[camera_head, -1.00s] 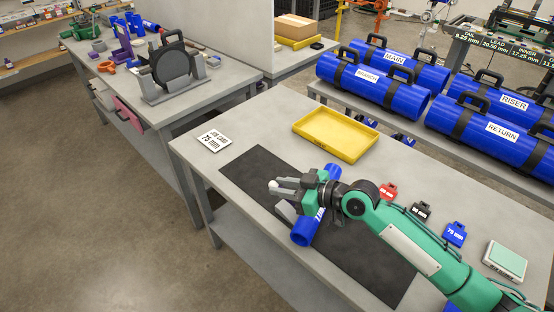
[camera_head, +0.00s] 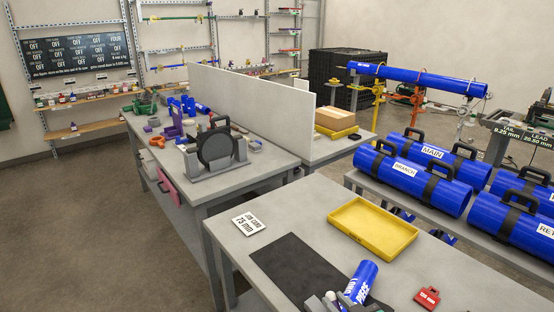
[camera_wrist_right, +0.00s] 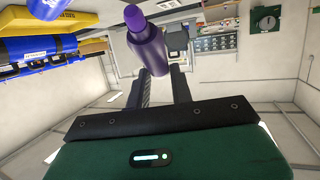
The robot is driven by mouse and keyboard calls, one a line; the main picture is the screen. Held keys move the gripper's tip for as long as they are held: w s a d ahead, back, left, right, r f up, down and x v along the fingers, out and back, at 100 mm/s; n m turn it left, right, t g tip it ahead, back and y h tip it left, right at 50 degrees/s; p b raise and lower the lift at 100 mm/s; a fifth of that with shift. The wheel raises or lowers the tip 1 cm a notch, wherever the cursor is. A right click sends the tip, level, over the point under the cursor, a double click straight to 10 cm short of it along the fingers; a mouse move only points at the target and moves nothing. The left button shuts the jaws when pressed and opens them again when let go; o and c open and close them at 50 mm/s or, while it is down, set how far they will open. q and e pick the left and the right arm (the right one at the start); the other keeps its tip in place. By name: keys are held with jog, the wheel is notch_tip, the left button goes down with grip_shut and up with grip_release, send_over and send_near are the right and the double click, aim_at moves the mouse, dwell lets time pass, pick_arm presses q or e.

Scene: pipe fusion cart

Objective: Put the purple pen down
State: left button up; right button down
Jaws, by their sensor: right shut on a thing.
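The pen's purple body cannot be made out there. My left gripper is not in view.
A yellow tray (camera_head: 373,230) lies on the grey table, with a job card (camera_head: 249,223) to its left and a red tag (camera_head: 427,298) at right. Large blue pipes (camera_head: 412,180) lie on the rack behind. A clamp machine (camera_head: 214,150) stands on the left bench.

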jog(key=s+d+f+m+t+h, duration=0.1)
jog(key=s+d+m+h, duration=0.3)
jog(key=d, duration=0.4)
jog(key=shift+s+f+h, duration=0.4)
jog(key=shift+f+h, duration=0.2)
jog(key=shift+d, duration=0.1)
